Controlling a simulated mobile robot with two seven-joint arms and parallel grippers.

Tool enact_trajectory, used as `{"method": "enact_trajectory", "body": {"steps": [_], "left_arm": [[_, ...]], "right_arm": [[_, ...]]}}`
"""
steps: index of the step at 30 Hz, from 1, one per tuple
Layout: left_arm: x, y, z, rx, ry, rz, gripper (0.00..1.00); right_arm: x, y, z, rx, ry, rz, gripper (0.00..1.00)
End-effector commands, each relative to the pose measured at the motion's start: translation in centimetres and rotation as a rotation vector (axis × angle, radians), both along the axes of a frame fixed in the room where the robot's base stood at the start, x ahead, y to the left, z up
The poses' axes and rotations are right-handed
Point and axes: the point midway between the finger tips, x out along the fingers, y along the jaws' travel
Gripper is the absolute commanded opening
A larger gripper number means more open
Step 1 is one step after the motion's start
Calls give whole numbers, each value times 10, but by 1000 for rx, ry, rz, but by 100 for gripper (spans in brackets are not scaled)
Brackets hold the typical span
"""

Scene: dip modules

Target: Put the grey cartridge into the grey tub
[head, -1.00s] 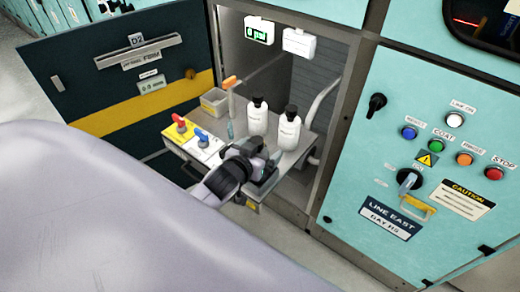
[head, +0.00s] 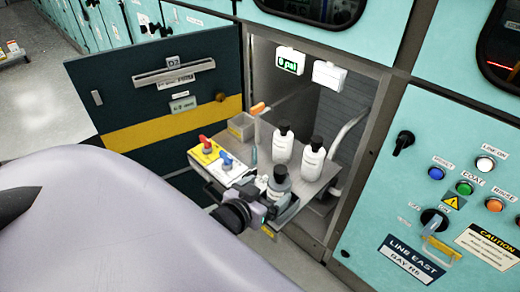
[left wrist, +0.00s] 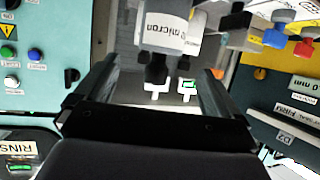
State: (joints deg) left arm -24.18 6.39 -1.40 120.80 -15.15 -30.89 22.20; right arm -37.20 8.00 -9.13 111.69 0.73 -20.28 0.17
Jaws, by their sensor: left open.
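The grey cartridge (head: 279,181), with a dark cap and a pale label, stands at the near edge of the pull-out shelf in the head view. In the left wrist view a labelled cylinder reading "micron" (left wrist: 170,32), which looks like the cartridge, shows beyond and between the finger lines. My left gripper (head: 268,212) is open, low beside the cartridge; its two fingers also show in the left wrist view (left wrist: 150,78). Its fingertips partly overlap the cartridge's lower part, so contact is unclear. The grey tub (head: 241,126) stands at the shelf's back left. My right gripper is not in view.
Two white bottles (head: 283,145) (head: 313,158) stand behind the cartridge. Red (head: 205,143) and blue (head: 227,161) valve handles sit on the shelf's left side. An orange-topped upright (head: 257,110) rises near the tub. The dark door (head: 160,110) is open at left.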

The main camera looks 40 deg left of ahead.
Motion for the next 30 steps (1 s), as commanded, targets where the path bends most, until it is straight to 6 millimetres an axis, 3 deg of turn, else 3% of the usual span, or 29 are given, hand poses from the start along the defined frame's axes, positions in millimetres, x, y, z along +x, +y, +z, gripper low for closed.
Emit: {"method": "enact_trajectory", "body": {"steps": [8,11,15,19,30], "left_arm": [[-22,-4,5,2,8,-8,96],[-37,-21,-26,7,70,-78,96],[-76,-58,-86,13,183,-229,96],[-103,-78,-116,12,238,-309,96],[-107,-81,-121,13,244,-324,96]], "right_arm": [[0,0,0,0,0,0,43],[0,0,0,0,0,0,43],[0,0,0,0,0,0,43],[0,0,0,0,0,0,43],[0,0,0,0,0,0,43]]}}
